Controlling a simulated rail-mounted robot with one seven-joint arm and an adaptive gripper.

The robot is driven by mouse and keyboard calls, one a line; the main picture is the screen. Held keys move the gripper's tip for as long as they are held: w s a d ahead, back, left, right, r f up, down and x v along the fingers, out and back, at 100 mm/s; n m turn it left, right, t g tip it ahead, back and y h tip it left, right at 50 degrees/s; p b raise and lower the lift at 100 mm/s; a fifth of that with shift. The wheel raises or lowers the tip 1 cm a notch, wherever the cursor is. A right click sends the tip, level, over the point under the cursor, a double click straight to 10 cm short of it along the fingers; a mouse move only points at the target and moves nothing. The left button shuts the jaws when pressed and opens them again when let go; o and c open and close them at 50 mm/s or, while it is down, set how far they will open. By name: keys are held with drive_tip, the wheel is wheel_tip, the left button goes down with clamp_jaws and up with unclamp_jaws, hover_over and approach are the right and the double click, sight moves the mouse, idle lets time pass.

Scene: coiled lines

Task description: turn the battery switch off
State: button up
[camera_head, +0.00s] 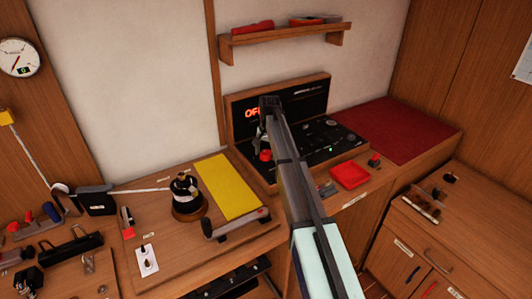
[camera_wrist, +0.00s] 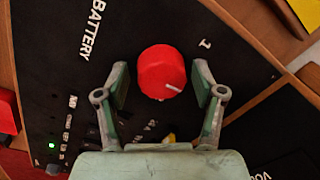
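The battery switch is a round red knob (camera_wrist: 161,73) on a black panel beside the word BATTERY. A white line on the knob points toward the picture's right and slightly down; a "1" is printed above right of the knob. My gripper (camera_wrist: 160,88) is open, with one finger on each side of the knob and a visible gap on both sides. In the head view the red knob (camera_head: 265,155) shows just below my gripper (camera_head: 263,135), at the panel's left part. My arm hides part of the panel.
Orange lit letters (camera_head: 252,113), partly hidden, show on the upright back panel. A green light (camera_head: 330,149) glows on the panel. A red tray (camera_head: 350,175) lies in front. A yellow sheet (camera_head: 227,186) and a black winch (camera_head: 187,193) stand to the left.

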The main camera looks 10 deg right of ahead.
sight(268, 153)
drive_tip(key=shift+r, duration=0.15)
wheel_tip(268, 153, up, 12)
drive_tip(key=shift+s+d, duration=0.15)
drive_tip(key=shift+d, duration=0.1)
idle(0.5)
drive_tip(key=shift+d, duration=0.1)
